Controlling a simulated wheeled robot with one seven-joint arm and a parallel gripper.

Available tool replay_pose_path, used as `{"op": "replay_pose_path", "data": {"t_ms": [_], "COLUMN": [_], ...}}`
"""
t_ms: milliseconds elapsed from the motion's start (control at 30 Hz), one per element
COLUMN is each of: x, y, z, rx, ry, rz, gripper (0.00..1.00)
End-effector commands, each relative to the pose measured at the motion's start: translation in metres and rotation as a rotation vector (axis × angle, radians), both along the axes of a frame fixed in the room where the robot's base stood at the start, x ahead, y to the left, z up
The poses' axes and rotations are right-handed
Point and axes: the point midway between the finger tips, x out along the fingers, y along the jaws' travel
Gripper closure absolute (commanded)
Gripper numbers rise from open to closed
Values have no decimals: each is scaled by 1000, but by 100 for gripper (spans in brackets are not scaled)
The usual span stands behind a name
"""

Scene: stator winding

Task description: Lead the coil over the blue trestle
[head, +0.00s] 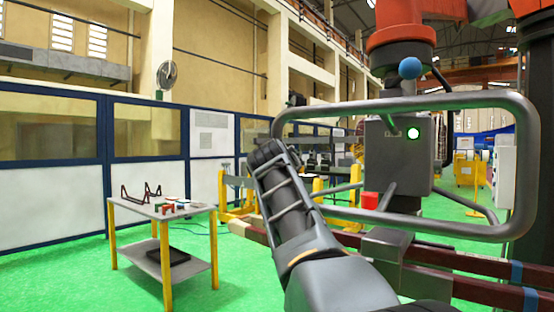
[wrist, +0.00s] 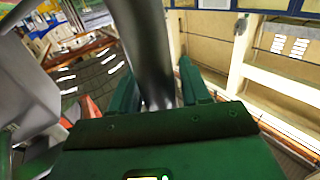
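The coil (head: 467,262) shows as long dark-red bars with blue bands, running from the middle of the head view to the lower right, behind my arm. Above it is a grey box (head: 398,155) with a lit green lamp and a looped grey handle (head: 440,102). My gripper (head: 268,158) is at the left end of the handle loop. In the wrist view, the grey handle bar (wrist: 148,45) passes between the green fingers (wrist: 160,92), which appear closed around it. I cannot make out a blue trestle; the trestles I see are yellow (head: 222,190).
A small table (head: 140,215) with brackets and small parts stands at left on the green floor. An orange hoist or arm unit (head: 400,38) hangs above the box. A dark post (head: 537,130) stands at right. Blue-framed panels (head: 100,155) line the back. Floor at left front is free.

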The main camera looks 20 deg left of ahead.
Motion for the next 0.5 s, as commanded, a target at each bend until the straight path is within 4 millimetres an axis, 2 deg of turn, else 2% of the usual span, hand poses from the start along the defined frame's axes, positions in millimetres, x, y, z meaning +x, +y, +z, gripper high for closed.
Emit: {"op": "replay_pose_path", "data": {"t_ms": [33,200,500], "x": [0,0,-1], "y": [0,0,0], "z": [0,0,0], "rx": [0,0,0], "ry": [0,0,0], "rz": [0,0,-1], "gripper": [48,34,34]}}
